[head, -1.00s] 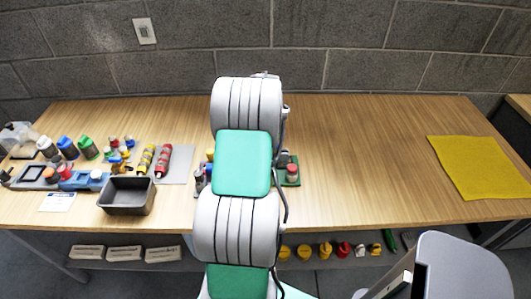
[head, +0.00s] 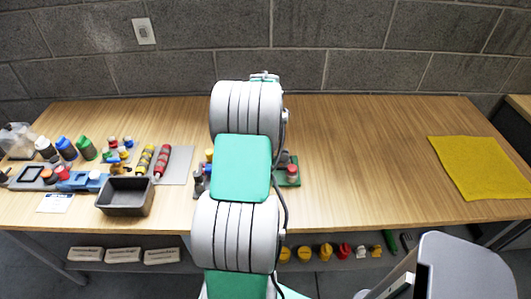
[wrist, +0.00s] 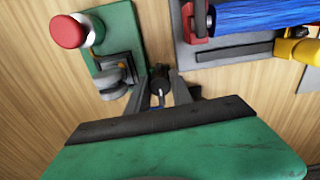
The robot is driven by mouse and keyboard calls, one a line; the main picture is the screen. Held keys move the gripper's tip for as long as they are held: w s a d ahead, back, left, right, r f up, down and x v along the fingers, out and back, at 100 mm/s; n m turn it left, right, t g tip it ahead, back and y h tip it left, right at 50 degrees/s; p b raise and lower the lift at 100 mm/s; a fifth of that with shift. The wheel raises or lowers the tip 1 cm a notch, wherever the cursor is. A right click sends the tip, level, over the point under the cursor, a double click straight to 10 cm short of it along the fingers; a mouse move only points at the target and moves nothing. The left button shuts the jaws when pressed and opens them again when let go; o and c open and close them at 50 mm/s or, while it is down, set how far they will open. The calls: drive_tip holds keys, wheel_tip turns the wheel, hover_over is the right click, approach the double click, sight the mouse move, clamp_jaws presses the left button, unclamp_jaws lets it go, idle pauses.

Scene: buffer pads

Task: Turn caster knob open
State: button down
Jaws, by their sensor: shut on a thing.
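In the wrist view, my gripper (wrist: 160,78) has its two fingers closed around a small dark round knob (wrist: 160,86). I cannot tell for sure whether this is the caster knob. To its left is a green plate (wrist: 121,22) with a red-topped round button (wrist: 70,31) and a grey wheel-like caster part (wrist: 113,82). The green plate also shows in the head view (head: 296,183), partly behind my arm, with its red button (head: 292,170). My gripper is hidden behind the arm in the head view.
Right of the gripper, a grey plate (wrist: 232,52) carries a blue roller (wrist: 265,16). A dark open bin (head: 126,197), bottles and red and yellow rollers stand on the table's left. A yellow mat (head: 485,165) lies at right; the table between is clear.

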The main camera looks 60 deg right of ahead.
drive_tip(key=shift+n, duration=0.5)
drive_tip(key=c, duration=1.1)
unclamp_jaws()
